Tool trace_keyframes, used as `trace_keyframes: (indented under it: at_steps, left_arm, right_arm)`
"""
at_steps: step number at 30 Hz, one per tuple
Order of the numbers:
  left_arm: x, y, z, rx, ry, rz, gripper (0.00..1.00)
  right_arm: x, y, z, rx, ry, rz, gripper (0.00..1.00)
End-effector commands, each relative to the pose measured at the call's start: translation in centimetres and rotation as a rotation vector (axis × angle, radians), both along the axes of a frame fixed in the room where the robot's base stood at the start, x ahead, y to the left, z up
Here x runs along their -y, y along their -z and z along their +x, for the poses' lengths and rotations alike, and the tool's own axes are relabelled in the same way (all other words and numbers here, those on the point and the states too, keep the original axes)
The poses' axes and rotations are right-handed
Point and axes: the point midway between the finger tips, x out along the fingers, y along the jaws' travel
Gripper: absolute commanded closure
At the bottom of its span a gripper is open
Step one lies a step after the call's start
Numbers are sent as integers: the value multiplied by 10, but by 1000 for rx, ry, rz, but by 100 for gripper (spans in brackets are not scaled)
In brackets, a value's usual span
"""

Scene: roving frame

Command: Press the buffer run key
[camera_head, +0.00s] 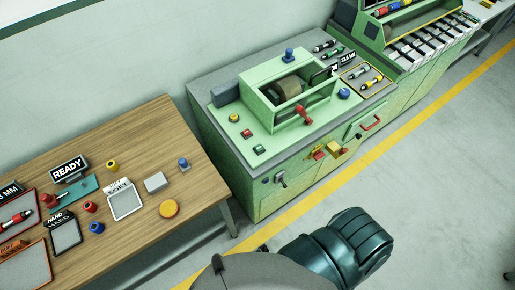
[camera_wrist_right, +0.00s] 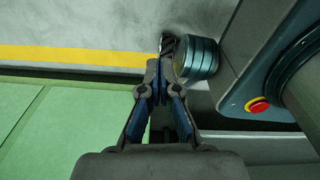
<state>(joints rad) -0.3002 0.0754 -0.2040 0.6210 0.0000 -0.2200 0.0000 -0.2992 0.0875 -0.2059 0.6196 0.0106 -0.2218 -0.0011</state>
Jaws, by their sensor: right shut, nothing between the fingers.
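The green buffer machine (camera_head: 300,88) stands at the centre of the head view, with a drum (camera_head: 288,90) in its open housing. On its left top surface are a red key (camera_head: 247,133), a green key (camera_head: 259,149) and a yellow knob (camera_head: 234,118). I cannot read any label that tells which is the run key. My right gripper (camera_wrist_right: 166,62) is in the right wrist view, its fingertips together and empty, over a green surface and the floor. It does not show in the head view, and no keys show in the wrist view. My left gripper is out of view.
A red lever (camera_head: 304,116) rises at the housing's front, with a blue knob (camera_head: 344,93) to its right. A wooden table (camera_head: 150,125) with a READY sign (camera_head: 69,168) stands left. Floor with a yellow line (camera_head: 405,112) is clear in front.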

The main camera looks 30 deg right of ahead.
Motion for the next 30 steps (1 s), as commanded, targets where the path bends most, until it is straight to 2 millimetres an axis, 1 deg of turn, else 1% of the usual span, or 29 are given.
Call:
trace_keyframes:
  at_steps: [2, 5, 8, 9, 11, 12, 14, 15, 17, 18, 20, 21, 23, 24, 26, 27, 28, 29, 30]
  left_arm:
    - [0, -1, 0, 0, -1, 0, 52]
    - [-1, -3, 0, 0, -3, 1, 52]
    - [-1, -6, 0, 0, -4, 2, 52]
    - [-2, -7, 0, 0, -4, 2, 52]
    - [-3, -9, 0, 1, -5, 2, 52]
    - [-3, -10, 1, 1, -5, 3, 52]
    - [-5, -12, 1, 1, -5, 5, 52]
    - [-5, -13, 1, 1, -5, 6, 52]
    - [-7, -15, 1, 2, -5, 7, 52]
    - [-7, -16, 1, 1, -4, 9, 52]
    - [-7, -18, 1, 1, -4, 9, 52]
    - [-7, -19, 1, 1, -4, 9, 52]
    - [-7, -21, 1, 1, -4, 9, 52]
    - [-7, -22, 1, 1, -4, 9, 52]
    - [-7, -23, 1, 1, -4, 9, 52]
    - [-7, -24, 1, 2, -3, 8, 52]
    - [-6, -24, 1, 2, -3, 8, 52]
    - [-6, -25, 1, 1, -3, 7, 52]
    - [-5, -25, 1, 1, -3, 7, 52]
  right_arm:
    - [1, -4, 13, 14, 5, -1, 100]
    - [2, -16, 47, 44, 25, -3, 100]
    - [5, -43, 99, 88, 59, -1, 100]
    - [5, -58, 122, 107, 74, 1, 100]
    - [5, -85, 155, 136, 95, 7, 100]
    - [5, -104, 175, 155, 109, 12, 100]
    - [3, -136, 203, 182, 126, 22, 100]
    - [2, -159, 219, 201, 135, 28, 100]
    - [-2, -195, 241, 228, 149, 41, 100]
    - [-4, -221, 253, 246, 155, 48, 100]
    - [-9, -259, 267, 270, 163, 62, 100]
    - [-11, -284, 274, 285, 166, 70, 100]
    - [-16, -321, 281, 308, 169, 84, 100]
    - [-19, -345, 285, 321, 173, 92, 100]
    - [-22, -378, 290, 346, 178, 105, 100]
    - [-23, -400, 294, 366, 184, 117, 100]
    - [-24, -415, 298, 381, 191, 128, 100]
    - [-24, -430, 304, 402, 202, 141, 100]
    - [-24, -449, 314, 429, 221, 163, 100]
